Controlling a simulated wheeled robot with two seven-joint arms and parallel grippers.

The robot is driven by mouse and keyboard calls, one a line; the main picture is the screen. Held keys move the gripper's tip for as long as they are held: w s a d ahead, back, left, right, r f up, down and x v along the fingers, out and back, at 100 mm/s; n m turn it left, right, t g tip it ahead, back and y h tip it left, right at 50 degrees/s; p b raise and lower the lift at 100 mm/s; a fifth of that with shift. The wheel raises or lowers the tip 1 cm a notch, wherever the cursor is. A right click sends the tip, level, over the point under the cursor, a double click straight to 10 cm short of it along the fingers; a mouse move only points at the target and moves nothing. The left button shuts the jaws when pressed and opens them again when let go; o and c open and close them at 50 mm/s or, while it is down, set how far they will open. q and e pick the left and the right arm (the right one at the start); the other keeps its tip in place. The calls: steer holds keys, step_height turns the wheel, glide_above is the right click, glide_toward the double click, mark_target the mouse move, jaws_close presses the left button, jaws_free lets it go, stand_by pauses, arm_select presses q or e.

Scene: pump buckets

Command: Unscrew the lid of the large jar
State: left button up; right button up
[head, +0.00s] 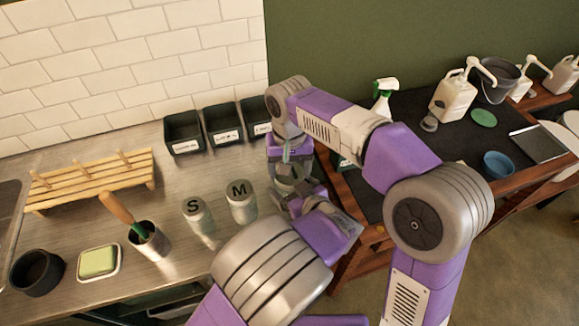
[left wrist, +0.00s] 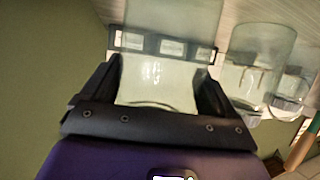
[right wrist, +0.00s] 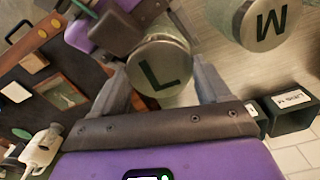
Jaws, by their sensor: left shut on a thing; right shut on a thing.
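The large jar is clear glass and fills the space between the fingers of my left gripper (left wrist: 160,90) in the left wrist view, where its body (left wrist: 157,75) shows. My left gripper is shut on that body. The metal lid marked L (right wrist: 158,68) is on top of the jar in the right wrist view. My right gripper (right wrist: 163,85) is shut on the lid, a finger on each side, from above. In the head view the jar is mostly hidden by my right gripper (head: 290,172) and my left gripper (head: 298,200).
The jars marked M (head: 240,198) and S (head: 196,212) stand to the left. Dark bins (head: 222,125) stand behind. A utensil cup (head: 150,242), a sponge dish (head: 98,262) and a wooden rack (head: 92,178) are farther left. A dark bench (head: 450,140) with bottles lies right.

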steer(key=n, duration=1.1)
steer(key=shift+n, duration=0.4)
steer(key=o, duration=1.1)
steer(key=shift+o, duration=0.2)
steer(key=shift+r, duration=0.15)
